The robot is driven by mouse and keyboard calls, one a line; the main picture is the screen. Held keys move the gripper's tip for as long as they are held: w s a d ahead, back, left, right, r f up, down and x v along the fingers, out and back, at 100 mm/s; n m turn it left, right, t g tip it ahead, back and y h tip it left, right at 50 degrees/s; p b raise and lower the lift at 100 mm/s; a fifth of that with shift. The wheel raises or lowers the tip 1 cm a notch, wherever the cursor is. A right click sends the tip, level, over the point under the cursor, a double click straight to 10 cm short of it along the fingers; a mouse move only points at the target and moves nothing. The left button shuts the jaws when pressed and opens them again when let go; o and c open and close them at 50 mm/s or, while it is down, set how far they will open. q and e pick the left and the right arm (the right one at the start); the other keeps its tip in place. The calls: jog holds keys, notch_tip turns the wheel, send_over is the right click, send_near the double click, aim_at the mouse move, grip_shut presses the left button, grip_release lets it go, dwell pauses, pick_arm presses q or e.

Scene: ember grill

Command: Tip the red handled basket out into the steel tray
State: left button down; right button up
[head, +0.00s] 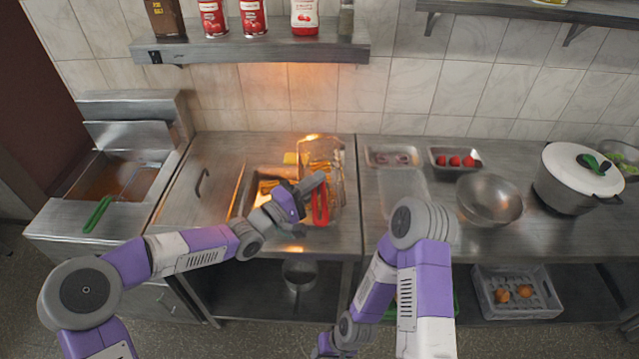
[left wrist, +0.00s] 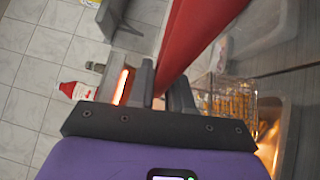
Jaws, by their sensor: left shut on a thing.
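My left gripper (head: 308,192) is shut on the red handle (head: 320,205) of a wire basket (head: 322,152). The basket is beyond the gripper, over the counter beside the wall, and looks tilted. In the left wrist view the handle (left wrist: 197,35) rises from between the jaws (left wrist: 158,88), and golden pieces show at the mesh basket (left wrist: 232,100). The steel tray (head: 236,205) lies left of the basket with golden fries in it, partly hidden by my left arm. My right gripper (head: 328,346) hangs low at the bottom edge; its jaws are unclear.
A fryer (head: 110,180) with a green handle (head: 97,214) stands at the left. Small trays (head: 391,157), one with red items (head: 455,161), a steel bowl (head: 489,200) and a white pot (head: 575,180) stand at the right. A shelf (head: 250,48) with bottles hangs above.

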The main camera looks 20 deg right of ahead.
pick_arm(q)
jog(key=w+a+f+n+t+b, duration=0.3)
jog(key=a+f+n+t+b, duration=0.75)
jog(key=n, duration=0.55)
jog(key=shift+w+a+f+n+t+y+b, duration=0.2)
jog(key=shift+a+f+n+y+b, duration=0.7)
jog(key=shift+f+n+y+b, duration=3)
jog(key=shift+s+a+f+n+t+y+b, duration=0.1)
jog(key=shift+a+f+n+t+y+b, duration=0.6)
jog(key=shift+n+y, duration=5.8)
jog(key=shift+w+a+f+n+g+y+b, duration=0.1)
jog(key=shift+a+f+n+y+b, duration=0.95)
jog(key=shift+f+n+y+b, duration=3.15)
notch_tip(320, 180, up, 3)
jog(key=n+y+p, duration=0.1)
jog(key=n+p, duration=0.1)
jog(key=n, duration=0.1)
jog(key=shift+f, duration=0.2)
